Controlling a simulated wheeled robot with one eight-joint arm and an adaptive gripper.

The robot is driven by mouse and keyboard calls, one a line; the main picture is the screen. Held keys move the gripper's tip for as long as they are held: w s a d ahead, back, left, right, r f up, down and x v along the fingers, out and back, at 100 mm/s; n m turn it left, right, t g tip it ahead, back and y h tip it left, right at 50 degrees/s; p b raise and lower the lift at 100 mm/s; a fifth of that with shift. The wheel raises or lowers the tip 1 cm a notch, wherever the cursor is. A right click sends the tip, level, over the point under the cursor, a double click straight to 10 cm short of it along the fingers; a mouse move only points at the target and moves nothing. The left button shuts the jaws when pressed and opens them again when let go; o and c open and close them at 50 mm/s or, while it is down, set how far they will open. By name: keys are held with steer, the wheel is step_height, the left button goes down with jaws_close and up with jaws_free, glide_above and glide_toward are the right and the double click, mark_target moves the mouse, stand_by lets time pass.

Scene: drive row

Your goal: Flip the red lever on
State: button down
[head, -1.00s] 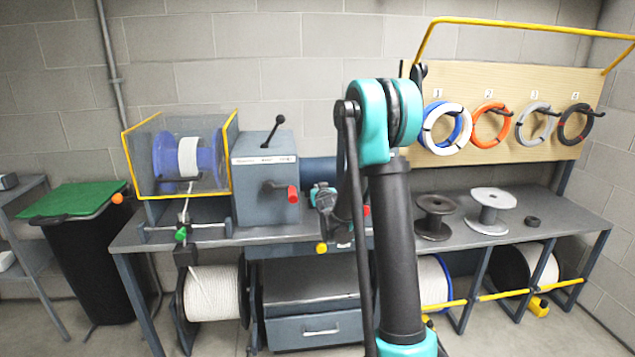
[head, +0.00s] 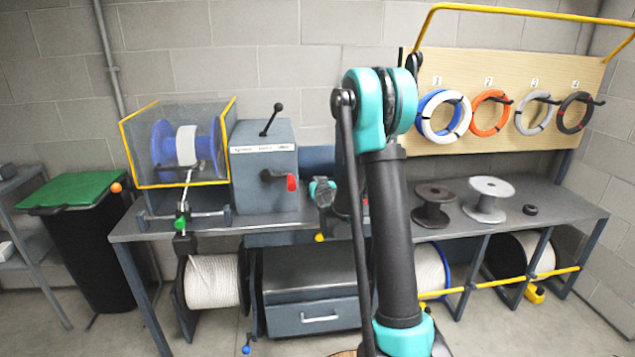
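The red lever (head: 291,183) is a red grip on a short dark arm at the front of the grey machine box (head: 262,190), at centre left on the bench. The grip sits to the right of its pivot. My gripper (head: 323,192), dark with teal parts, is just right of the lever and looks apart from it in the picture; the depth between them is unclear. Its fingers are small and partly merged with my arm behind, so their opening does not show. My arm's large links hide the middle of the bench.
A clear guard with yellow edges (head: 180,185) covers a blue spool left of the box. A black ball-ended handle (head: 278,107) stands on the box top. Empty spools (head: 433,215) stand at right on the bench (head: 560,215). A green-lidded bin (head: 85,190) is at left.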

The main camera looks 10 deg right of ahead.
steer(key=r, duration=0.4)
steer(key=shift+w, duration=0.35)
steer(key=s+f, duration=0.1)
steer(key=s, duration=0.8)
steer(key=shift+s+f, duration=0.15)
steer(key=shift+s, duration=0.25)
steer(key=s+d+f+g, duration=0.1)
steer(key=s+f+g, duration=0.3)
steer(key=s, duration=0.8)
steer(key=s+d+f+g, duration=0.1)
steer(key=s+f+g, duration=0.2)
steer(key=s, duration=0.9)
steer(key=s+d+f+g, duration=0.1)
steer(key=s+f+g, duration=0.3)
steer(key=s, duration=0.8)
steer(key=shift+s+d+f+g, duration=0.3)
steer(key=shift+s+d+f, duration=0.1)
steer(key=shift+f, duration=0.5)
steer(key=shift+w, duration=0.1)
